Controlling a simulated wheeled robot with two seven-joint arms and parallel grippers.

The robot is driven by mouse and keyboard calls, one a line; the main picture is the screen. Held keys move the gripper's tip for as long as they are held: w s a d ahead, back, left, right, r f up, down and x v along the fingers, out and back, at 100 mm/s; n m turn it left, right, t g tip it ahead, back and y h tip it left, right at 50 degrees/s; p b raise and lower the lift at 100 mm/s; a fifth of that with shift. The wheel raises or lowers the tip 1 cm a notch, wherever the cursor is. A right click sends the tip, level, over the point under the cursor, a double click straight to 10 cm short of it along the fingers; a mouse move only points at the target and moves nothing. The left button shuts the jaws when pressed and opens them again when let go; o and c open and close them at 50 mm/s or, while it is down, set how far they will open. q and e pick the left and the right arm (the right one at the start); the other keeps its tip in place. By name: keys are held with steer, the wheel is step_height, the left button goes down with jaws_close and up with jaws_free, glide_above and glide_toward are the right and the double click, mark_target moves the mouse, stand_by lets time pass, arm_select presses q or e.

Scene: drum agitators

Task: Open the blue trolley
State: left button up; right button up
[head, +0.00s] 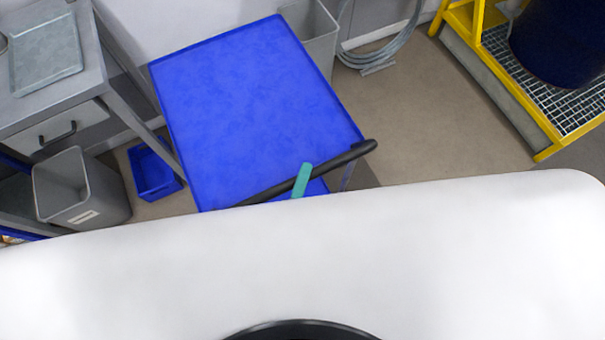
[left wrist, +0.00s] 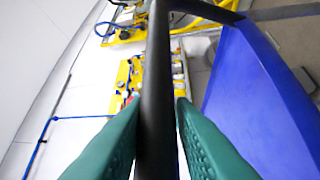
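The blue trolley (head: 245,100) stands in front of me in the head view, with a flat blue top. Its black bar handle (head: 335,160) runs along the near edge, partly hidden by my white body. My left gripper (head: 301,180) is at the handle, and one teal finger shows across the bar. In the left wrist view, the teal fingers (left wrist: 158,110) lie close against both sides of the black bar (left wrist: 157,70), shut on it. The blue side panel (left wrist: 260,90) of the trolley is to the right there. My right gripper is not in view.
A grey workbench (head: 60,100) with a drawer stands at the left, with a grey bin (head: 80,190) and a small blue bin (head: 152,170) below. A yellow-framed grating (head: 545,85) with a dark blue drum (head: 560,40) is at the right. The floor between is clear.

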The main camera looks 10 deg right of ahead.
arm_select(q)
steer(key=o, duration=0.3)
steer(key=shift+b+v, duration=1.45)
steer(key=shift+v, duration=4.55)
steer(key=shift+r, duration=0.1)
